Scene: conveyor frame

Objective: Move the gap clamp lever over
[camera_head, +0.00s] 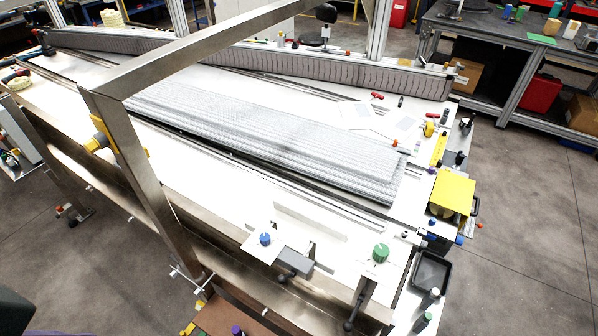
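A conveyor frame with a white bed (190,165) and a ribbed grey belt (270,135) stands before me. At its near right edge, a white plate carries a blue knob (265,239). Beside it is a grey block with a black-ended handle (292,264). Further right, a green knob (381,252) sits on another white plate, with a black-ended lever (355,308) hanging below. Small red handles (377,96) (432,115) lie towards the far right end. I cannot tell which of these is the gap clamp lever. Neither gripper shows.
A large metal arch (140,150) rises over the conveyor's left part. A yellow box (452,192) and a black tray (431,272) are at the right end. A workbench (490,30) with boxes stands at the back right. The floor at right (540,230) is clear.

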